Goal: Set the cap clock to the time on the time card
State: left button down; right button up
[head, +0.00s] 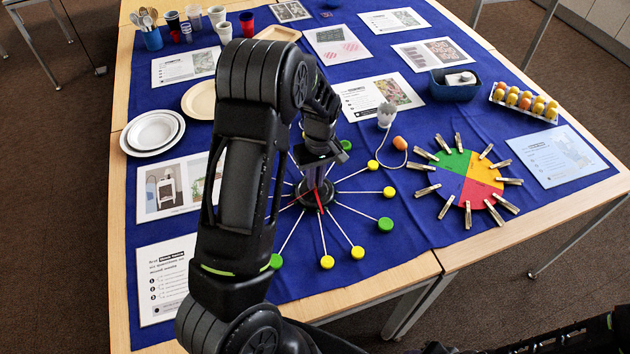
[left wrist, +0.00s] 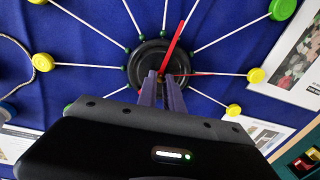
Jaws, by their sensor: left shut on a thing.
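The cap clock has a black hub (head: 316,198), white spokes and yellow and green caps (head: 385,224) in a ring on the blue cloth. In the left wrist view the hub (left wrist: 147,52) bears two red hands. The longer-looking one (left wrist: 180,35) points up and slightly right; the other (left wrist: 215,73) points right. My left gripper (head: 318,183) is over the hub, shut on a red hand near the centre; its fingertips (left wrist: 162,78) hide which one. My left arm hides the clock's left part. I cannot tell which card is the time card. My right gripper is out of view.
A colour wheel (head: 468,178) with clothespins lies right of the clock, beside a light blue card (head: 557,155). Plates (head: 153,131), a printed card (head: 165,278) and picture cards (head: 172,188) lie left.

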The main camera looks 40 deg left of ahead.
aim_at(315, 191)
pick_arm(q)
jog(key=m+b, duration=0.2)
jog(key=m, duration=0.3)
jog(key=shift+f+m, duration=0.1)
jog(key=shift+m, duration=0.2)
jog(key=m+b, duration=0.2)
jog(key=m, duration=0.3)
jog(key=shift+d+t, duration=0.1)
jog(key=shift+t, duration=0.2)
jog(key=m+b, duration=0.1)
jog(key=m, duration=0.3)
jog(key=shift+s+m, duration=0.1)
jog(key=shift+m, duration=0.3)
jog(key=m, duration=0.4)
jog(key=shift+m+t+b, duration=0.3)
jog(key=shift+m+b, duration=0.1)
jog(key=c, duration=1.5)
grip_release()
jog(key=shift+s+d+r, duration=0.1)
jog(key=shift+s+r, duration=0.05)
jog(key=shift+r, duration=1.85)
jog(key=shift+s+d+r, duration=0.1)
jog(key=shift+r, duration=1.9)
